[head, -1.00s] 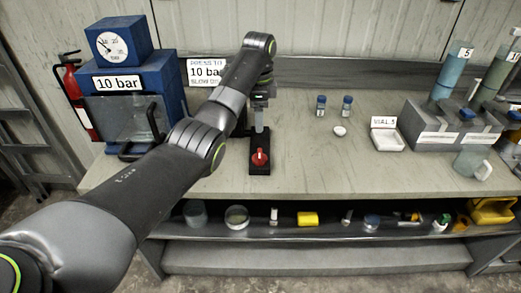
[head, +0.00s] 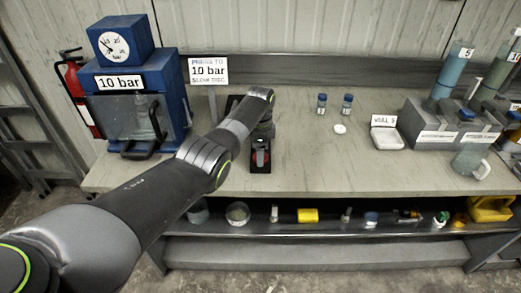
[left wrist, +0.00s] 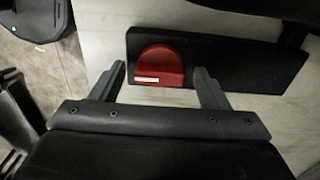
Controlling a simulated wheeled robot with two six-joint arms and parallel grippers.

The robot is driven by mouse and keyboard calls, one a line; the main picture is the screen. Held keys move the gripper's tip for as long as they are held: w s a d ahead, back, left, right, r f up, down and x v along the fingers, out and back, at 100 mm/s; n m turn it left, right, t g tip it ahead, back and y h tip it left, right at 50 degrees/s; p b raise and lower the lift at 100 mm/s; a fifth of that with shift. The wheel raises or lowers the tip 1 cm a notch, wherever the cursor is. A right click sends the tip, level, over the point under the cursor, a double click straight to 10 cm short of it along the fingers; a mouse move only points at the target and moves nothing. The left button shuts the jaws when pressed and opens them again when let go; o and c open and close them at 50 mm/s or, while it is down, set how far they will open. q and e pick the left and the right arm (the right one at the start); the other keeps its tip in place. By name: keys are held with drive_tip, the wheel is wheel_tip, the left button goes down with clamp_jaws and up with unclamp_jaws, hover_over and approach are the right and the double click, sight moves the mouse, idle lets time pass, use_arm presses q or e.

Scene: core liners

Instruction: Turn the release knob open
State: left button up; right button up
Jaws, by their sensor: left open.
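The red release knob (left wrist: 158,66) sits on a black base plate (left wrist: 235,62) on the bench, with a small white mark on it. In the head view the knob (head: 260,157) is partly covered by my left gripper. My left gripper (left wrist: 168,80) is open, and its two fingers point toward the knob, one to each side in the left wrist view. I cannot tell whether a finger touches the knob. The gripper also shows in the head view (head: 262,148), above the knob. My right gripper is in neither view.
A blue press (head: 130,75) with a gauge and a "10 bar" label stands at the left. A "10 bar" sign (head: 208,71) stands behind. Two small vials (head: 334,104), a white tray (head: 387,138) and a grey rack (head: 450,125) lie to the right. The bench (head: 330,170) right of the knob is clear.

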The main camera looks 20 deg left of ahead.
use_arm(q)
drive_tip(key=shift+c, duration=0.3)
drive_tip(key=c, duration=0.9)
drive_tip(key=shift+c, duration=0.2)
